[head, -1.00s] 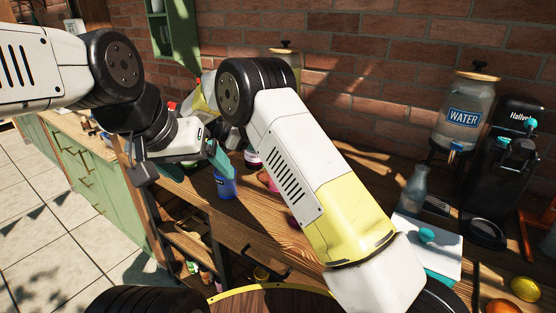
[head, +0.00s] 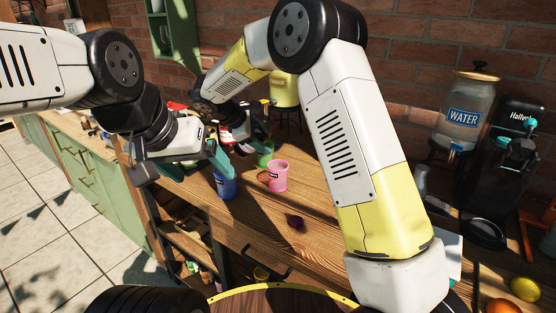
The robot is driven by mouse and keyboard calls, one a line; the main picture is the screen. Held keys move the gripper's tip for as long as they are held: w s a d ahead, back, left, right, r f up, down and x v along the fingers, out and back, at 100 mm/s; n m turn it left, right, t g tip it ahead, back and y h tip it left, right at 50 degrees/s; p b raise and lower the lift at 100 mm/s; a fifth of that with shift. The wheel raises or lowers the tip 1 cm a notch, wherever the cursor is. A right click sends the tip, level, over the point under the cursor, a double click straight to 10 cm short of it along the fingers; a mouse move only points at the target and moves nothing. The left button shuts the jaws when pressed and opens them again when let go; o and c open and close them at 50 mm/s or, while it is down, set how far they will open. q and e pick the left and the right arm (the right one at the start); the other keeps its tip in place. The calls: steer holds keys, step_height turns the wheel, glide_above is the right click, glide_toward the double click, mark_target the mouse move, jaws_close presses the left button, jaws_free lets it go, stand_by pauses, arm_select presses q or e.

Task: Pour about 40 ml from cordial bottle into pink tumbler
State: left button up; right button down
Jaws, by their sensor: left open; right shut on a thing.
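The pink tumbler (head: 278,178) stands upright on the wooden table, right of the blue cup. My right gripper (head: 245,140) is just behind and left of it, above the table. It is shut on what appears to be the cordial bottle, but its hand and arm hide nearly all of that, so I cannot tell its tilt or whether liquid flows. My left gripper (head: 193,172) is open and empty, left of the blue cup and in front of my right gripper.
The blue cup (head: 225,184) and a green cup (head: 265,155) stand near the tumbler. A small dark red thing (head: 295,222) lies in front. A yellow-filled dispenser (head: 284,90) stands behind, a water dispenser (head: 464,112) and black machine (head: 512,150) at right. My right arm hides part of the table.

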steer(key=shift+w+a+r, duration=0.1)
steer(key=shift+r, duration=0.15)
steer(key=shift+w+a+f+m+t+y, duration=0.25)
steer(key=shift+a+f+m+t+y, duration=0.2)
steer(key=shift+f+y, duration=0.35)
steer(key=shift+w+a+f+m+t+y, duration=0.25)
steer(key=shift+a+f+m+t+y, duration=0.2)
steer(key=shift+f+y, duration=0.35)
steer(key=shift+w+a+f+m+t+y, duration=0.25)
steer(key=shift+a+f+m+t+y, duration=0.2)
steer(key=shift+f+y, duration=0.35)
steer(key=shift+a+t, duration=0.15)
steer(key=shift+t, duration=0.1)
steer(key=shift+w+m+y+p, duration=0.1)
steer(key=shift+m+y+p, duration=0.15)
steer(key=shift+y+p, duration=0.25)
steer(key=shift+w+a+t, duration=0.25)
steer(key=shift+a+t, duration=0.05)
steer(key=shift+a, duration=0.5)
steer(key=shift+w+a+p, duration=0.25)
steer(key=shift+a+p, duration=0.05)
steer(key=shift+p, duration=0.4)
